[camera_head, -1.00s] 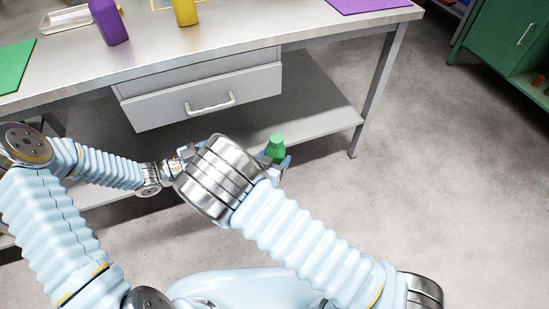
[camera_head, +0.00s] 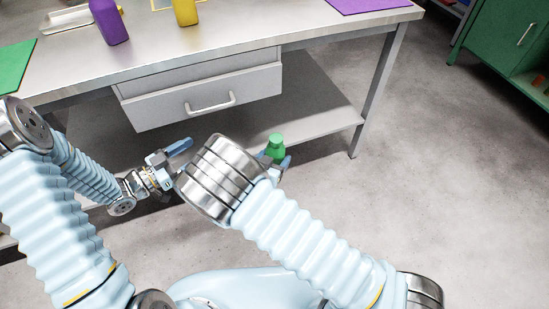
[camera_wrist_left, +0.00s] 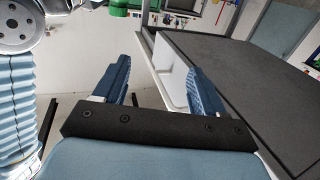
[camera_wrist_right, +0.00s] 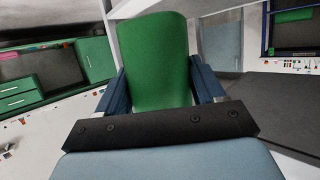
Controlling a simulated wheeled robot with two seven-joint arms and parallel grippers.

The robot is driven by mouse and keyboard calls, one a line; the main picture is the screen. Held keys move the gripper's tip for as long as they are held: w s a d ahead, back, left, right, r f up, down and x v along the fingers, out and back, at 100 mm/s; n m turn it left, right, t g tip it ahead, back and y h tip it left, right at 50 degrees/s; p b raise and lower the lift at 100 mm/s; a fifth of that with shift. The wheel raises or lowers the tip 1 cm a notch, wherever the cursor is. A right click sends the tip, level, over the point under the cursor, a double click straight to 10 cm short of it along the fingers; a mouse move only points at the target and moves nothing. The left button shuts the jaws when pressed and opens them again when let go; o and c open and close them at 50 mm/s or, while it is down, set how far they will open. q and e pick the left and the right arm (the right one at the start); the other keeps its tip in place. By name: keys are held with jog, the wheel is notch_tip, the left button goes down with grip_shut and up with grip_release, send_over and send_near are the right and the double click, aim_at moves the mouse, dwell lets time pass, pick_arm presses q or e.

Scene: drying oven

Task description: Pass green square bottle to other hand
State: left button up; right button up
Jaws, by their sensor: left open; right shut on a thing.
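The green square bottle (camera_head: 276,148) is held off the floor in front of the bench, with its neck up in the head view. My right gripper (camera_head: 276,163) is shut on it, partly hidden behind my right forearm. In the right wrist view the bottle (camera_wrist_right: 157,65) fills the space between the two blue fingers (camera_wrist_right: 158,90). My left gripper (camera_head: 180,150) is open to the left of the bottle, apart from it. Its fingers (camera_wrist_left: 157,85) are spread and empty in the left wrist view.
The metal bench (camera_head: 250,40) with a drawer (camera_head: 205,95) and a lower shelf stands just beyond both grippers. A purple bottle (camera_head: 109,22) and a yellow bottle (camera_head: 185,12) stand on it. A green cabinet (camera_head: 500,40) is far right. The floor on the right is clear.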

pick_arm(q)
jog(key=s+d+r, duration=0.2)
jog(key=d+r, duration=0.1)
jog(key=r, duration=0.6)
jog(key=s+d+r, duration=0.1)
jog(key=d+r, duration=0.1)
jog(key=r, duration=0.7)
jog(key=s+d+r, duration=0.2)
jog(key=d+r, duration=0.1)
jog(key=r, duration=0.6)
jog(key=w+a+f+n+y, duration=0.2)
jog(key=a+f+n+y, duration=0.15)
jog(key=f, duration=1.05)
jog(key=w+a+f+n+y, duration=0.2)
jog(key=f+y, duration=0.2)
jog(key=f, duration=1)
jog(key=s+d+f+n+g+y, duration=0.1)
jog(key=s+d+f+n+g, duration=0.2)
jog(key=s+f+g, duration=0.2)
jog(key=s+d+f+n+g+y, duration=0.2)
jog(key=s+d+f+n+g, duration=0.1)
jog(key=s+f, duration=0.9)
notch_tip(320, 180, down, 4)
jog(key=shift+d+f+n+g, duration=0.15)
jog(key=shift+n+g, duration=0.3)
jog(key=shift+g, duration=0.55)
